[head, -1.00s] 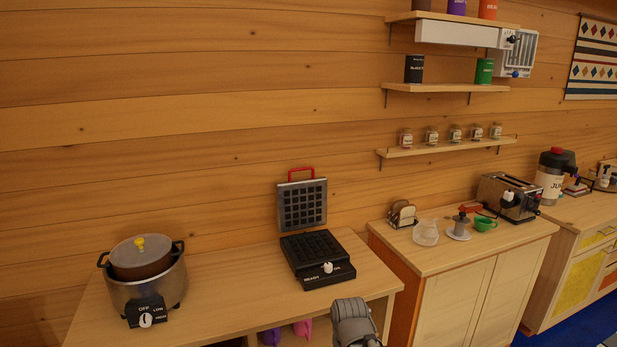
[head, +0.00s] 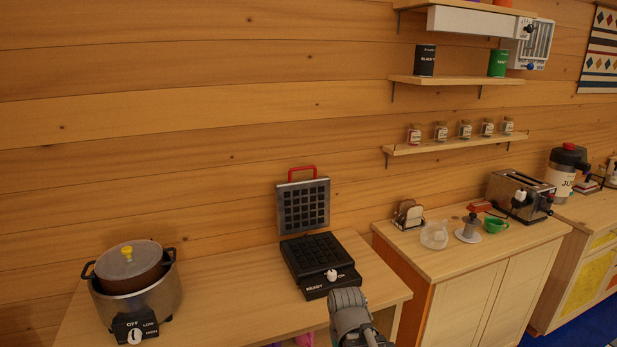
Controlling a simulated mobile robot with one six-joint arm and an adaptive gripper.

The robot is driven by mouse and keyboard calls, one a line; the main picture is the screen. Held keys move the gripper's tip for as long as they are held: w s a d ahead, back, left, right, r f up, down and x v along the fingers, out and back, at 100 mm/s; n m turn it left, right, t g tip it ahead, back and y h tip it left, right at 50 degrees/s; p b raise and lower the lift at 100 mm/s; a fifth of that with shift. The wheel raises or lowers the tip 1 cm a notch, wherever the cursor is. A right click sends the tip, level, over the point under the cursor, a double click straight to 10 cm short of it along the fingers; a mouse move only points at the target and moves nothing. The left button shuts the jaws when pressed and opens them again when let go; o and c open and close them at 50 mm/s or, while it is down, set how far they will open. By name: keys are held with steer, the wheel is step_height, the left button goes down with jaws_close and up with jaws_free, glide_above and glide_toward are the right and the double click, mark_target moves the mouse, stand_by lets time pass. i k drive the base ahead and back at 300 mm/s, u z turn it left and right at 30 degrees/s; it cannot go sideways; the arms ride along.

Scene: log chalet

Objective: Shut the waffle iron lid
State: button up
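The waffle iron (head: 318,256) stands on the wooden counter. Its lid (head: 303,206) is raised upright at the back, with the gridded inner plate facing forward. A red handle (head: 302,173) sits at the lid's top edge. The black base has a white knob (head: 332,275) on its front right. A grey part of my arm (head: 352,318) shows at the bottom, in front of the waffle iron. My gripper's fingers cannot be made out in this view.
A slow cooker (head: 140,297) with a pot in it stands at the left of the counter (head: 222,290). The counter between it and the waffle iron is clear. A lower cabinet (head: 455,265) at the right holds a toaster (head: 517,193), toast rack and green cup. Shelves (head: 455,143) hang above it.

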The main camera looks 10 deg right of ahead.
mark_target(302, 206)
steer(key=z, duration=0.5)
steer(key=k, duration=1.3)
steer(key=z, duration=0.45)
steer(key=i, duration=1.5)
steer(key=u, duration=0.75)
steer(key=i, duration=0.65)
steer(key=u, duration=0.15)
